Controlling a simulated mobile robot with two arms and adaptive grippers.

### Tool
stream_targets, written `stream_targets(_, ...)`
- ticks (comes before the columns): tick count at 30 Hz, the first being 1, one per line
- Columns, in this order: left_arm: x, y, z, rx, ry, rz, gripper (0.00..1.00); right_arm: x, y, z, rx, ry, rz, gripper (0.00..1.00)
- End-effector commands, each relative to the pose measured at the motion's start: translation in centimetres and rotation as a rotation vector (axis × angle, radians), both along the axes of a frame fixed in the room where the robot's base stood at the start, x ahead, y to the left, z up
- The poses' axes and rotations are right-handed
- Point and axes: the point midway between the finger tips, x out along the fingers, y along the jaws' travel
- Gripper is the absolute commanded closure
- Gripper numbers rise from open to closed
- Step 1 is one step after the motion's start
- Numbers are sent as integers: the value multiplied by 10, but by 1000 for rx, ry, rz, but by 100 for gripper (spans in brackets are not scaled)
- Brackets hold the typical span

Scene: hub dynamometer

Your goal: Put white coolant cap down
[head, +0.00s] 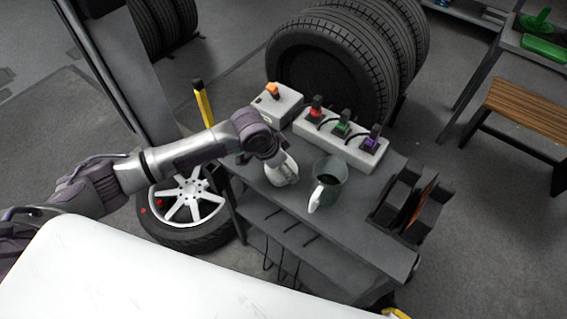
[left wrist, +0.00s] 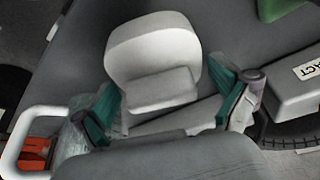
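The white coolant cap (left wrist: 155,50) is a rounded pale piece with a blocky lower part in the left wrist view. I cannot tell whether the cap touches the cart top. My right gripper is in neither view.
Behind are a grey block (head: 370,153) with red, green and purple connectors and a box (head: 283,107) with an orange one. Dark holders (head: 410,200) stand at the right end.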

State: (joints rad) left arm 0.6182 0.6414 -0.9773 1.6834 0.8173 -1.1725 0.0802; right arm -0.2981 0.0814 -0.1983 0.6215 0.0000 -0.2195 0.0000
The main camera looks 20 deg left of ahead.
Motion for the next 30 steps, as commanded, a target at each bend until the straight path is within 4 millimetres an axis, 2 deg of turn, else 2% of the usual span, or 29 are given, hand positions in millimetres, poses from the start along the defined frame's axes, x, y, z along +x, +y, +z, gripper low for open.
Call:
stream_targets(11,-1,1,6,0,-2,-1,0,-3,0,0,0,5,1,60)
stream_targets(14,-4,5,19,0,-2,-1,0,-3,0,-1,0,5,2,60)
stream_targets(24,-25,23,84,1,-3,-1,0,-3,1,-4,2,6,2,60)
stream_targets(30,-32,29,108,-1,-1,0,0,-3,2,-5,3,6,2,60)
